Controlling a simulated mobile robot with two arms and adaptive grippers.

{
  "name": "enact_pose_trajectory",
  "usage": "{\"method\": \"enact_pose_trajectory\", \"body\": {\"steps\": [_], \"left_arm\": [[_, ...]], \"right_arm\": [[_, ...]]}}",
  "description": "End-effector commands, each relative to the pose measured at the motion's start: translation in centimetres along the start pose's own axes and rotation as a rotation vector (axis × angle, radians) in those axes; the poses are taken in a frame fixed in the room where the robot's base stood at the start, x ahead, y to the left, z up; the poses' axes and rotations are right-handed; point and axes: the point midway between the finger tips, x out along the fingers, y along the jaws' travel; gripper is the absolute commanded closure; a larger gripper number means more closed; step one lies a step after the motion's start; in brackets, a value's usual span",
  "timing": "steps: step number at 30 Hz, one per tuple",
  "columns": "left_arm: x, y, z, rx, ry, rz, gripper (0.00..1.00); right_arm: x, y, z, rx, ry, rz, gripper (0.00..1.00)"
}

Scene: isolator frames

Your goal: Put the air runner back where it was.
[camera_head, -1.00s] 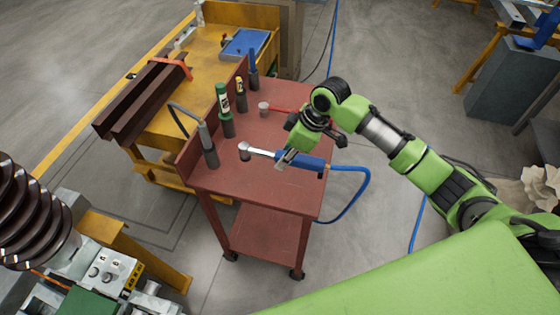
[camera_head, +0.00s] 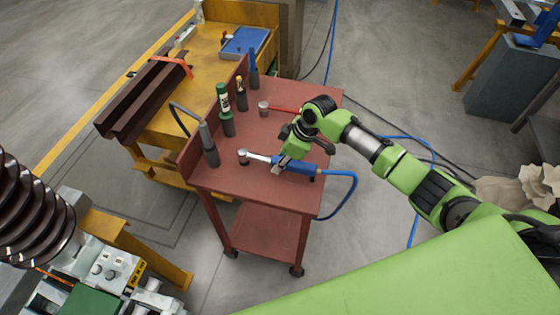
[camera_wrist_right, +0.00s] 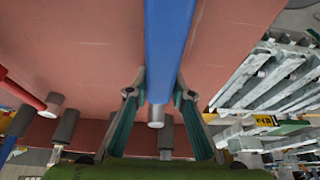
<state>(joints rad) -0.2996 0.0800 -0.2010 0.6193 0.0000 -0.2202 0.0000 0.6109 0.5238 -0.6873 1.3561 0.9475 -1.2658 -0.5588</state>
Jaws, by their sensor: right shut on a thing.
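The air runner has a silver head and a blue body (camera_head: 295,165) with a blue hose at its right end. It lies roughly level over the front part of the red cart's top. My right gripper (camera_head: 280,166) comes from above and is shut on the blue body near its silver neck. In the right wrist view the blue body (camera_wrist_right: 166,40) runs between the two fingers (camera_wrist_right: 156,97). The silver head is at a dark holder (camera_head: 243,161) on the left; the body's right end is over another dark holder (camera_head: 312,178). I cannot tell whether it touches them. My left gripper is out of view.
The red cart (camera_head: 265,185) also carries upright tools in holders: a grey one (camera_head: 209,150), a green bottle-like one (camera_head: 225,110) and others behind. A red-handled tool (camera_head: 285,110) lies behind my gripper. The blue hose (camera_head: 350,195) loops off the cart's right edge.

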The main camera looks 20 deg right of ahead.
Motion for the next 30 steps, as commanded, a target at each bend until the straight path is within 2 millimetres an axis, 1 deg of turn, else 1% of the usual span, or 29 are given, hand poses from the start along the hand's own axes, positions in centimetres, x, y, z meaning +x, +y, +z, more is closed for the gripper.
{"method": "enact_pose_trajectory", "body": {"steps": [3,4,5,6,15,19,23,30], "left_arm": [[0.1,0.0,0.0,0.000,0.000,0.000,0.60],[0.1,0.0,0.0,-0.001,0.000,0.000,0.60],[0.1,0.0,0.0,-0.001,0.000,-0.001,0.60],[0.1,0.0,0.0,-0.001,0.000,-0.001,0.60],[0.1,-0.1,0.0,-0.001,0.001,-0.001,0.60],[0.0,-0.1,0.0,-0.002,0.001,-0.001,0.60],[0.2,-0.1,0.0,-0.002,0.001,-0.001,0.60],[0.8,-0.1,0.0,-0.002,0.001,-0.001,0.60]], "right_arm": [[0.1,0.1,-0.1,0.000,0.005,0.002,1.00],[0.3,0.0,0.1,0.000,0.000,0.000,0.73],[0.2,0.0,0.1,0.000,0.000,0.000,0.66],[0.2,0.0,0.1,0.000,0.000,0.000,0.62],[0.2,0.0,0.1,0.000,0.000,0.000,0.62],[-0.6,0.1,0.0,0.000,0.001,0.002,0.62],[-2.7,0.2,0.0,-0.001,0.002,0.004,0.62],[-7.9,0.2,0.0,-0.002,0.002,0.003,0.62]]}}
